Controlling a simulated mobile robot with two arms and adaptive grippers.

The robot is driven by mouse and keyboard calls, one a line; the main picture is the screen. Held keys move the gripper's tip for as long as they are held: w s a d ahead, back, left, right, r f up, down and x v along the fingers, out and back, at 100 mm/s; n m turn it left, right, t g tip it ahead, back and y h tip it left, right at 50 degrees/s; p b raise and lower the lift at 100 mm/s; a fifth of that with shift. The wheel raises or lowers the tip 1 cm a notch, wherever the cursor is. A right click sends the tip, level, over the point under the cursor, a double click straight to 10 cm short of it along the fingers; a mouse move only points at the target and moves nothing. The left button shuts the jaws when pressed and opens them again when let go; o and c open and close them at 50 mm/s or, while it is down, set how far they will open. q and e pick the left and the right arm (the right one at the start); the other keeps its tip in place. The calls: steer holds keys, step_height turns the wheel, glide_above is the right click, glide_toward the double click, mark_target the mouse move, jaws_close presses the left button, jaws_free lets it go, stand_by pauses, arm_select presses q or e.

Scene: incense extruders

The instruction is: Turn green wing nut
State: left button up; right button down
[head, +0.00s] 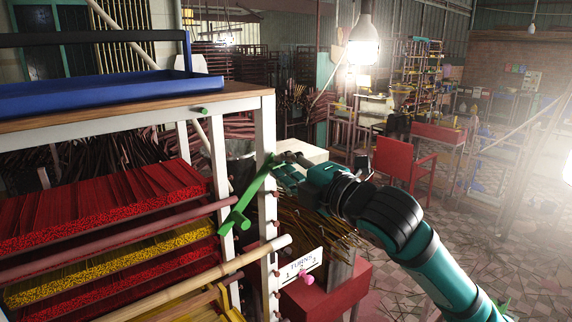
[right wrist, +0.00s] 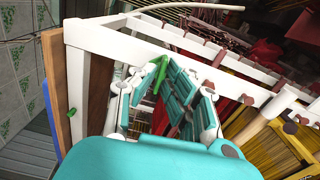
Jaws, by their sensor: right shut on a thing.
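The green wing nut (head: 245,200) is a long, bright green piece at the white front post of the rack, slanting down to the left in the head view. My right gripper (head: 284,165) reaches in from the right and is shut at its upper end. In the right wrist view, the green wing nut (right wrist: 160,76) shows between the fingers of my right gripper (right wrist: 168,82). The fingers hide part of it. My left gripper is not in view.
The white rack (head: 266,125) holds trays of red incense (head: 100,212) and yellow incense (head: 110,268). A blue tray (head: 95,93) stands on top. A small sign marked TURNS (head: 302,265) carries a pink peg (head: 303,277). A red chair (head: 405,165) stands behind my right arm.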

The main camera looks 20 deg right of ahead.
stand_by(0.4)
steer(key=c, duration=1.4)
jaws_free()
steer(key=v, duration=0.7)
steer(key=shift+s, duration=0.25)
steer(key=shift+d, duration=0.1)
